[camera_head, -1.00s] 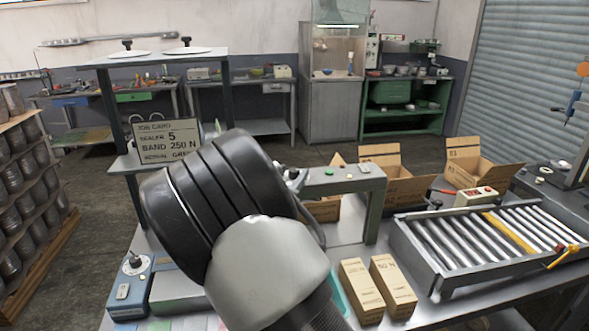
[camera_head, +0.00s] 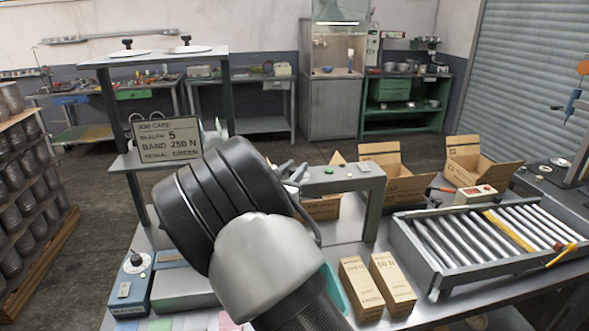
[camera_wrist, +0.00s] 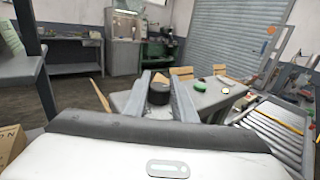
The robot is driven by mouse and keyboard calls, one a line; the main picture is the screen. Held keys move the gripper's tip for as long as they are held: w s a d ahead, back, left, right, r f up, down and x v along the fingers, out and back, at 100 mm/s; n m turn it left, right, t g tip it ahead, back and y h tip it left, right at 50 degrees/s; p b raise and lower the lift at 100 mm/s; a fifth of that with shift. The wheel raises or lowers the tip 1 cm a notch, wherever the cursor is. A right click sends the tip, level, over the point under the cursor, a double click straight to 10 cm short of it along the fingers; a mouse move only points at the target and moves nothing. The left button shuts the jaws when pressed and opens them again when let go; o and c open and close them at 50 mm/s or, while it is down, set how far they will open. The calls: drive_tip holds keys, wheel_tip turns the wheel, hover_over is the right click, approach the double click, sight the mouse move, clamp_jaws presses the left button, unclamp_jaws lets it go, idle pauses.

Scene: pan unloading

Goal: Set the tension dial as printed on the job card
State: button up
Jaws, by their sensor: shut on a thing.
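The job card (camera_head: 168,139) stands on the shelf at the left; I read "SEALER 5", "BAND 250 N" and a last line ending in "GREEN". My gripper (camera_wrist: 163,90) has its two fingers on either side of a black round knob (camera_wrist: 158,93), shut on it. The knob sits at the near end of the grey arch-shaped machine (camera_head: 375,205). In the head view my wrist hides the knob, and only fingertips (camera_head: 293,173) show. Its pointer and scale cannot be read. A blue box (camera_head: 130,285) at the left bears another dial (camera_head: 136,262) with a black knob.
Two small upright cartons (camera_head: 362,290) stand in front of the arch. Open cardboard boxes (camera_head: 400,185) stand behind it. A roller conveyor (camera_head: 470,245) fills the right of the bench. A green button (camera_wrist: 205,93) is on the arch, close to my fingers.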

drive_tip(key=m+h, duration=0.1)
drive_tip(key=m+g+h+p, duration=0.1)
drive_tip(key=shift+r+h, duration=0.25)
drive_tip(key=shift+h, duration=0.15)
drive_tip(key=shift+f+m+g+h, duration=0.15)
drive_tip(key=shift+m+g+h, duration=0.25)
drive_tip(key=shift+g+h, duration=0.1)
drive_tip(key=o, duration=1)
drive_tip(key=shift+o, duration=0.2)
drive_tip(key=b+v, duration=0.2)
drive_tip(key=v, duration=1.5)
drive_tip(key=shift+s, duration=0.25)
drive_tip(key=shift+a, duration=0.1)
